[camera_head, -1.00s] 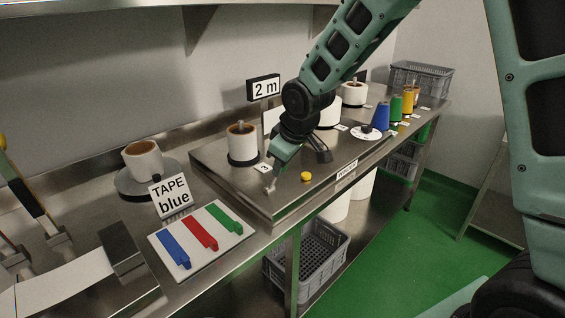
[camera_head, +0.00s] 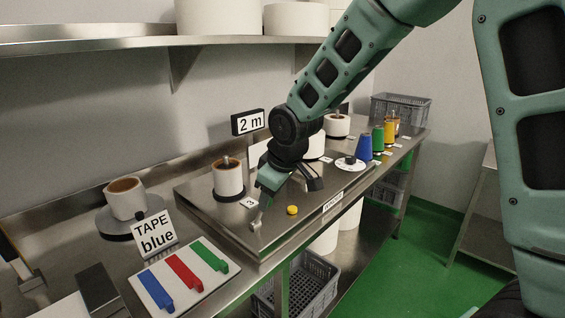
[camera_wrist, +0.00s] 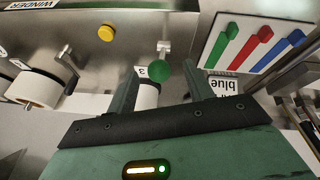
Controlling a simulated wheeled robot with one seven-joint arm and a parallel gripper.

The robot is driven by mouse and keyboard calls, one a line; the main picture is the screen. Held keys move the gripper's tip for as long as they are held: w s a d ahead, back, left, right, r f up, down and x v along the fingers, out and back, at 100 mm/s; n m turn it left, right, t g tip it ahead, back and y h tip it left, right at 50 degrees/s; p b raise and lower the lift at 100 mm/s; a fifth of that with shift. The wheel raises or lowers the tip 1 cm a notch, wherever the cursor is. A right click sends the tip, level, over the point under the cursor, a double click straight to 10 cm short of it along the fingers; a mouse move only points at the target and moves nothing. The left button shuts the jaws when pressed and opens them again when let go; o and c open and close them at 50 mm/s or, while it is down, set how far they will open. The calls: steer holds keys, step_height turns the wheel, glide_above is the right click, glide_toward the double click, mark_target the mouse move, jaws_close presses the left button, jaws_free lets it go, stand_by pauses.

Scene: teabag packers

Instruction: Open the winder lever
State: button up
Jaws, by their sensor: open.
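The winder lever shows in the wrist view as a dark green ball knob (camera_wrist: 160,71) near a small metal bracket (camera_wrist: 165,47) on the steel winder top. In the head view the bracket (camera_head: 256,222) stands near the front left of the winder top, and the knob is hard to make out. My gripper (camera_wrist: 162,78) is open, with one finger on each side of the knob in the wrist view. I cannot tell whether either finger touches it. In the head view my gripper (camera_head: 264,196) points down beside the bracket.
A yellow button (camera_head: 292,210) is right of the lever. A white roll (camera_head: 228,178) stands behind it. A board with blue, red and green pieces (camera_head: 228,285) and a "TAPE blue" sign (camera_head: 155,234) lie to the left. Coloured cones (camera_head: 377,138) stand farther right.

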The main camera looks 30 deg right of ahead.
steer(key=v, duration=1.4)
steer(key=shift+r, duration=0.2)
steer(key=shift+s, duration=0.1)
steer(key=s+a+f+g, duration=0.1)
steer(key=s+a+f, duration=0.2)
steer(key=s, duration=0.5)
steer(key=s+a+f+g, duration=0.2)
steer(key=s+a+f, duration=0.2)
steer(key=s, duration=0.4)
steer(key=s+a+f+g, duration=0.1)
steer(key=s+a+f, duration=0.2)
steer(key=s+f, duration=0.3)
steer(key=shift+s+a+g, duration=0.15)
steer(key=shift+s+g, duration=0.25)
steer(key=shift+s, duration=0.7)
steer(key=shift+n, duration=0.3)
